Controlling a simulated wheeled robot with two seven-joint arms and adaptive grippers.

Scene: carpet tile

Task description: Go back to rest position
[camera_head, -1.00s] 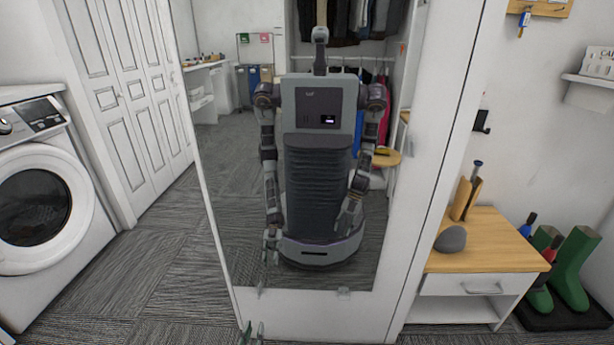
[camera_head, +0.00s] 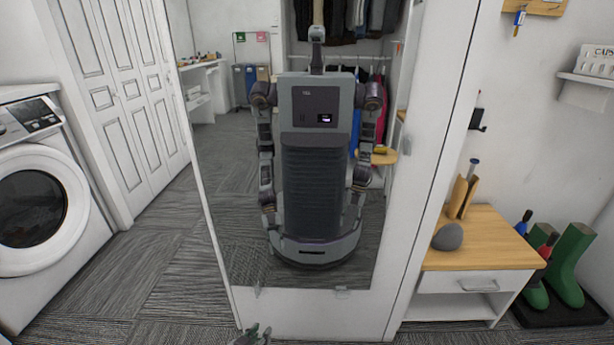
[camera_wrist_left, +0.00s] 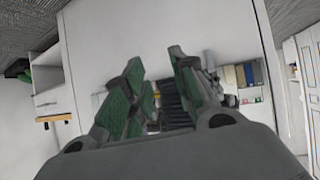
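My left gripper (camera_head: 254,336) shows only at the bottom edge of the head view, in front of the mirror's lower frame. In the left wrist view its two green-padded fingers (camera_wrist_left: 157,72) stand apart with an empty gap between them. A tall mirror (camera_head: 240,180) in a white frame faces me and reflects my body, column and both arms hanging at my sides. My right gripper is not directly in view. Its reflection is too small and dark to tell its state.
A washing machine (camera_head: 45,205) stands at the left beside white folding doors (camera_head: 105,95). A wood-topped cabinet (camera_head: 485,240) holding a grey rounded object (camera_head: 447,237) stands at the right. Green boots (camera_head: 570,265) stand on a dark mat. Open carpet (camera_head: 180,285) lies between washer and mirror.

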